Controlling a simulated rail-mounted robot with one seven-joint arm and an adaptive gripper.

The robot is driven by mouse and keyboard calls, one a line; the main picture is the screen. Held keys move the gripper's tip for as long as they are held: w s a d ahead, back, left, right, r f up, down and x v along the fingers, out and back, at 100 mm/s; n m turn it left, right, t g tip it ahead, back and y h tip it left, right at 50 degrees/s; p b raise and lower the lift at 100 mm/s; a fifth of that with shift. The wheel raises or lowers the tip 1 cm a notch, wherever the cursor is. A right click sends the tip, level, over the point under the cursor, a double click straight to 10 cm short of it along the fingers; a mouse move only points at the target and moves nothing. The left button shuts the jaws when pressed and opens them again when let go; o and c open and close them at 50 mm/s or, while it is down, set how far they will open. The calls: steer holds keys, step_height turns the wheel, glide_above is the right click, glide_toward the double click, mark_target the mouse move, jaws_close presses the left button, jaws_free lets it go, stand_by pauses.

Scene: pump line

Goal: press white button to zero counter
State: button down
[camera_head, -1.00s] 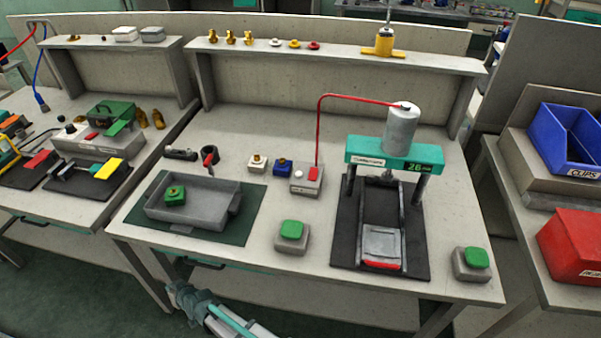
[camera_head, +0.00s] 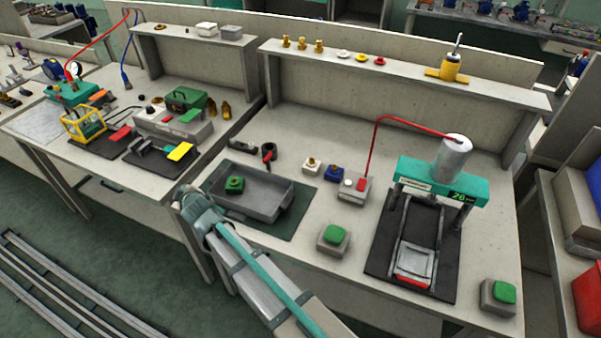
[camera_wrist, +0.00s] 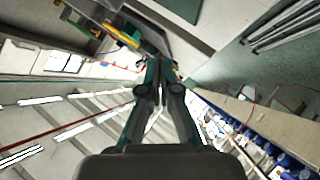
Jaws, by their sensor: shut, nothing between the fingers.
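The press (camera_head: 440,180) stands on a black mat on the middle table, with a counter display (camera_head: 462,196) reading 26 on its teal crossbar. Left of it, a grey box (camera_head: 353,190) carries a small white button (camera_head: 348,182) beside a red part with a red hose. A small block with a whitish top (camera_head: 311,165) stands farther left, beside a blue-topped one. My gripper (camera_head: 184,192) is at the table's left front corner, left of the grey tray and well apart from the button. In the wrist view my gripper (camera_wrist: 157,68) is shut and empty; no white button is recognizable there.
A grey tray (camera_head: 262,206) with a green part lies on a green mat between my gripper and the boxes. Green-topped boxes stand at the front (camera_head: 333,237) and right corner (camera_head: 499,295). A shelf (camera_head: 400,70) runs along the back.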

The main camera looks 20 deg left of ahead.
steer(key=w+d+r+h, duration=0.1)
steer(key=w+d, duration=0.2)
steer(key=w+d+r+t+h+p, duration=0.1)
steer(key=w+d, duration=0.3)
steer(key=w+d+r+n+h+p, duration=0.1)
steer(key=w+d, duration=0.3)
steer(key=shift+d+t+h, duration=0.2)
steer(key=shift+t+h, duration=0.2)
steer(key=w+d+r+n+h+p, duration=0.1)
steer(key=w+d+r+h+p, duration=0.15)
steer(key=w+d, duration=0.5)
step_height(320, 180, up, 6)
steer(key=h+p, duration=0.3)
steer(key=h, duration=0.5)
glide_above(348, 183)
steer(key=shift+f+b, duration=0.1)
steer(key=shift+b, duration=0.2)
step_height(348, 183, down, 6)
steer(key=b, duration=0.4)
steer(key=shift+f+b, duration=0.1)
steer(key=shift+b, duration=0.25)
steer(key=shift+f+b, duration=0.4)
steer(key=shift+f, duration=0.8)
